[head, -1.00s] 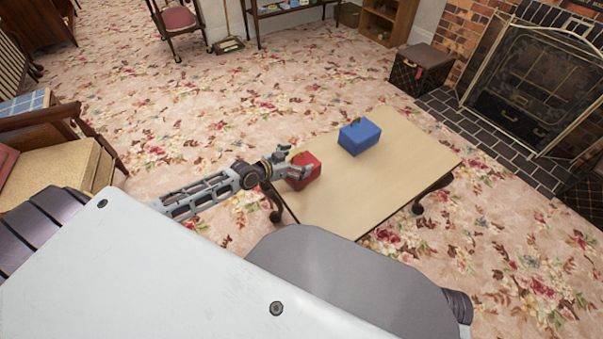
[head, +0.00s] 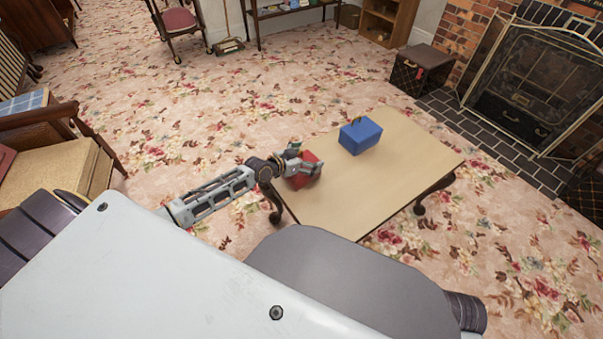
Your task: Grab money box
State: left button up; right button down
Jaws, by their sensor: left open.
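A red box (head: 302,180) sits on the left part of the wooden table (head: 345,195). A blue box (head: 361,138) with a yellowish handle on top stands farther back on the same table. Neither is labelled, so I cannot tell which is the money box. My left gripper (head: 303,162) is open at the red box, with its fingers over and beside the top and hiding part of it. I cannot tell whether the fingers touch it. My right gripper is not in view.
An armchair (head: 60,165) stands at the left. A brown trunk (head: 424,72) and a fireplace screen (head: 530,80) are at the back right. The table's right half is bare, and the flowered carpet (head: 200,100) behind it is open.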

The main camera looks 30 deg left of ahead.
pick_arm(q)
jog(key=shift+c, duration=0.4)
jog(key=c, duration=1.4)
